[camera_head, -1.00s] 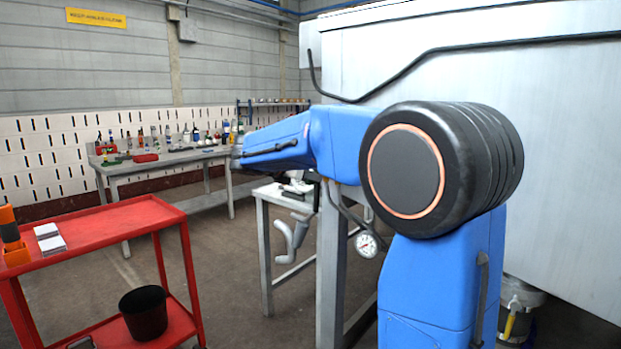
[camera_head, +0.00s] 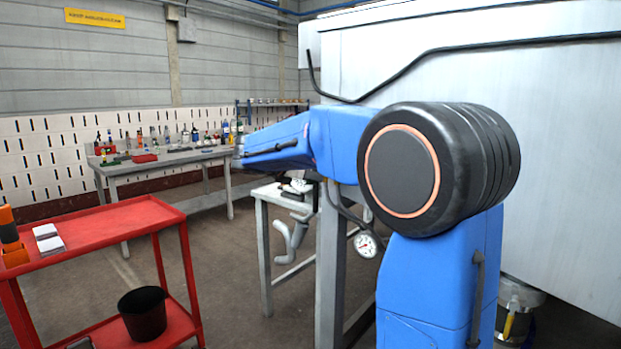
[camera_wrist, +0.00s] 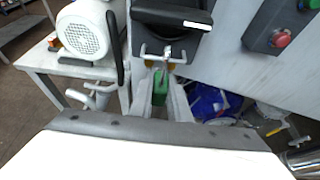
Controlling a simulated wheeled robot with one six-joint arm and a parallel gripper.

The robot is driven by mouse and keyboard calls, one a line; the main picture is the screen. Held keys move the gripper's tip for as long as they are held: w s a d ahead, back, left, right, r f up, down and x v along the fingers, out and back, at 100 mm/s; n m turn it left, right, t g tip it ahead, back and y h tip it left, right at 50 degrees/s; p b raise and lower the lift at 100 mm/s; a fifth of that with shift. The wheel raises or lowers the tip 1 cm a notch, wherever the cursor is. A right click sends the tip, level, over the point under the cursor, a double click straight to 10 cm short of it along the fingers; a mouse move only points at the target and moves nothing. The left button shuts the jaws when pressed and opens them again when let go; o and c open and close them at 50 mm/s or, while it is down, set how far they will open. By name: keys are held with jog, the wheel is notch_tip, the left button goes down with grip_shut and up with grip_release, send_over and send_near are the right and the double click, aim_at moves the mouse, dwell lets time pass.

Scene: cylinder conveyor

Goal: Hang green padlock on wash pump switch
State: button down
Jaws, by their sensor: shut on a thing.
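The green padlock (camera_wrist: 160,88) shows in the wrist view between the fingers of my gripper (camera_wrist: 161,98), which is shut on it. Its metal shackle points up toward the switch. The switch (camera_wrist: 172,18) is a black housing with a dark handle and a white label strip, at the top middle of the wrist view. A light metal bracket (camera_wrist: 150,53) sticks out below it. The shackle overlaps this bracket in the picture; I cannot tell whether it passes through or only lies in front. My gripper is not visible in the head view.
A grey control box with a red button (camera_wrist: 281,38) is right of the switch. A white motor (camera_wrist: 84,32) stands on a grey table at left. In the head view, a red cart (camera_head: 110,225) stands at left and a workbench (camera_head: 165,160) at the back. Floor between is clear.

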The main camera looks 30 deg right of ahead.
jog(key=shift+w+d, duration=0.25)
jog(key=shift+d, duration=0.45)
jog(key=shift+w+d, duration=0.25)
jog(key=shift+d, duration=0.4)
jog(key=shift+w+d+r, duration=0.1)
jog(key=shift+d+r, duration=0.15)
jog(key=shift+r, duration=0.1)
dwell(0.7)
jog(key=shift+f, duration=0.45)
jog(key=shift+w+d+f, duration=0.1)
jog(key=shift+d+f, duration=0.2)
jog(key=shift+f, duration=0.3)
jog(key=shift+d+f, duration=0.3)
jog(key=shift+f, duration=0.3)
jog(key=shift+f, duration=0.1)
jog(key=shift+a, duration=0.25)
